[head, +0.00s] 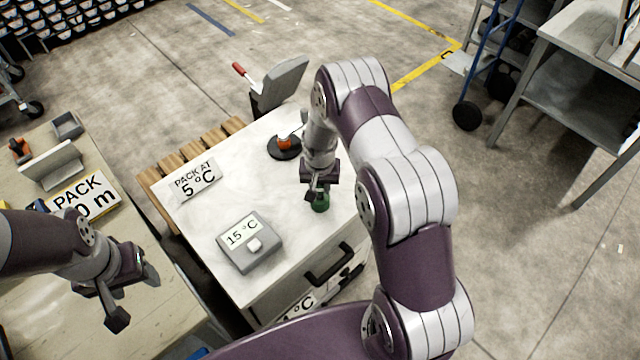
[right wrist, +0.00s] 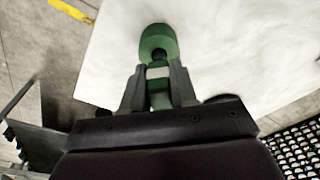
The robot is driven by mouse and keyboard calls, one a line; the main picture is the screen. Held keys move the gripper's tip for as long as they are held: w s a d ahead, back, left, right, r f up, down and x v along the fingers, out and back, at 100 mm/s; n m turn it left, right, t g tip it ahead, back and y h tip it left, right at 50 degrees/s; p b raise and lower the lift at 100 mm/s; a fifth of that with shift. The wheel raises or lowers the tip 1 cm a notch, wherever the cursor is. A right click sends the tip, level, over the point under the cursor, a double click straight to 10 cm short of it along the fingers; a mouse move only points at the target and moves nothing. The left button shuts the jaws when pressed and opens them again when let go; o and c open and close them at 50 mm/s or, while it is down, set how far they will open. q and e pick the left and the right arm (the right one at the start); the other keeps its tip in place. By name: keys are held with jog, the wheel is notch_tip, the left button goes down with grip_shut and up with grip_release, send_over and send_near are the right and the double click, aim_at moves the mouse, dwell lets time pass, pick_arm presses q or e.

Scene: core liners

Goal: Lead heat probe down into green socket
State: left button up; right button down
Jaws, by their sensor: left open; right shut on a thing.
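The green socket (head: 320,203) stands on the white top of the cabinet, near its right edge. In the right wrist view the green socket (right wrist: 158,40) is just ahead of my fingertips. My right gripper (head: 317,188) is directly above the socket. In the right wrist view my right gripper (right wrist: 158,78) is shut on the heat probe (right wrist: 158,98), which looks green with a pale band. The probe's dark end meets the socket's opening in the picture; I cannot tell how deep it is. My left gripper (head: 134,294) is open and empty over the left bench.
On the white top (head: 215,215) are a grey box marked 15 °C (head: 249,243), a "PACK AT 5 °C" sign (head: 195,179) and an orange piece (head: 286,143) on a black round base. A grey tilted panel (head: 280,82) stands behind. The left bench (head: 40,285) holds trays and another sign.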

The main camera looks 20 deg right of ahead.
jog(key=c, duration=0.8)
grip_release()
notch_tip(320, 180, up, 13)
jog(key=s+b, duration=0.1)
jog(key=shift+s+a+f, duration=0.2)
jog(key=shift+a, duration=0.15)
